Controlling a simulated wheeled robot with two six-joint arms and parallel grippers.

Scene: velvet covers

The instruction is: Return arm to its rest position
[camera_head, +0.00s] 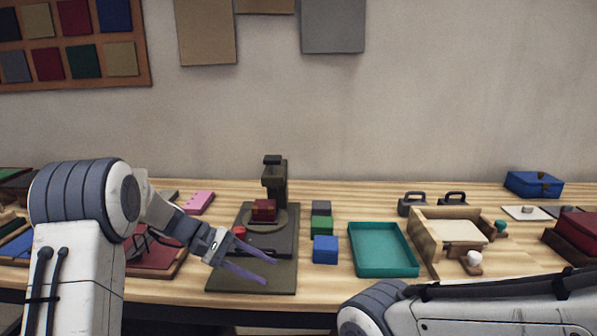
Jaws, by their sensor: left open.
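My left arm comes in from the left, and its gripper (262,268) is over the front part of a dark base plate (222,282). Its two purple fingers are spread apart with nothing between them. On the plate a dark press-like device (274,180) stands upright. A dark red block (264,210) sits at the device, under its head. My right arm (470,308) crosses the lower right corner, and its gripper is out of view.
Green (321,226), blue (325,249) and grey (321,208) blocks stand right of the plate. A teal tray (383,268) and a wooden fixture (428,234) stand further right. A blue box (533,184) is at the back right. A dark red board (150,262) lies behind my left arm.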

